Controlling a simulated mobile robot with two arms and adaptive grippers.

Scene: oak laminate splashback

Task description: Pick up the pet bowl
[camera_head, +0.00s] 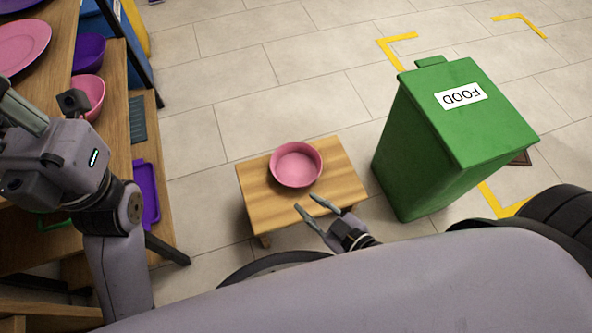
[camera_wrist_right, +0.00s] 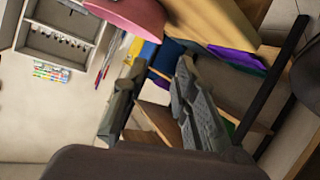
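A pink pet bowl (camera_head: 296,165) stands upright on a small wooden table (camera_head: 258,205) in the head view, and it looks empty. My right gripper (camera_head: 306,208) is open and empty, just in front of the bowl and apart from it, over the table's near edge. In the right wrist view the pink bowl (camera_wrist_right: 135,14) shows at the top edge, beyond the open fingers (camera_wrist_right: 160,95). My left arm comes in at the left of the head view, beside the shelf; its fingertips are not clearly shown.
A green bin (camera_head: 440,140) labelled FOOD stands right of the table. A wooden shelf on the left holds a pink plate (camera_head: 20,45), a purple bowl (camera_head: 88,52), another pink bowl (camera_head: 90,95) and a purple tray (camera_head: 146,195). Tiled floor behind the table is clear.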

